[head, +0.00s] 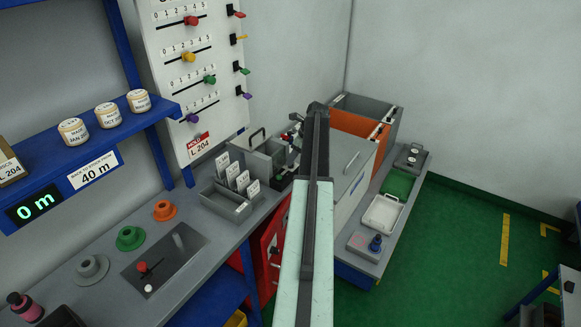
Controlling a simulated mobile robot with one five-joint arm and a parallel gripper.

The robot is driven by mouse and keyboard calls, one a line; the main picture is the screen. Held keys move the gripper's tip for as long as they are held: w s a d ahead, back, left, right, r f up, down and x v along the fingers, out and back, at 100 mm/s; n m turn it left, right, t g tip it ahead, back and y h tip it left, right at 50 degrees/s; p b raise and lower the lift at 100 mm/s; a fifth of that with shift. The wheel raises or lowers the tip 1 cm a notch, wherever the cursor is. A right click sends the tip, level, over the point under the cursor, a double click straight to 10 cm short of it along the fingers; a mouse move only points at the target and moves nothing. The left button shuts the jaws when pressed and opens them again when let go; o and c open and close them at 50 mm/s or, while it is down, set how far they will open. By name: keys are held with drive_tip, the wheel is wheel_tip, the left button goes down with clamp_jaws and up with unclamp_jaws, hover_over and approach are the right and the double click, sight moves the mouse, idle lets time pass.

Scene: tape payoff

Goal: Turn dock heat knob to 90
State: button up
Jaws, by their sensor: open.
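A dark blue knob (375,243) stands on a small grey panel at the near end of the right-hand bench, beside a pinkish marking. A dark unit (410,158) with small pale round parts sits at the far end of the same bench. No label or scale is readable on either, so I cannot tell which is the dock heat knob or its setting. My arm runs up the middle of the view.
A white tray (381,213) and a green tray (398,184) lie on the right bench. Grey and orange bins (358,120) stand behind the arm. The left bench holds a card tray (222,204) and several coloured spools. Green floor (450,270) is open at right.

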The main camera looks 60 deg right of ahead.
drive_tip(key=shift+b+x, duration=0.3)
drive_tip(key=shift+x, duration=0.7)
drive_tip(key=shift+r, duration=0.1)
clamp_jaws()
drive_tip(key=shift+d+n+y, duration=0.2)
drive_tip(key=shift+n+y, duration=0.2)
drive_tip(key=shift+n, duration=0.6)
drive_tip(key=n+y, duration=0.1)
drive_tip(key=n, duration=0.1)
drive_tip(key=shift+a+n, duration=0.1)
drive_tip(key=shift+n, duration=0.2)
unclamp_jaws()
drive_tip(key=shift+r, duration=0.1)
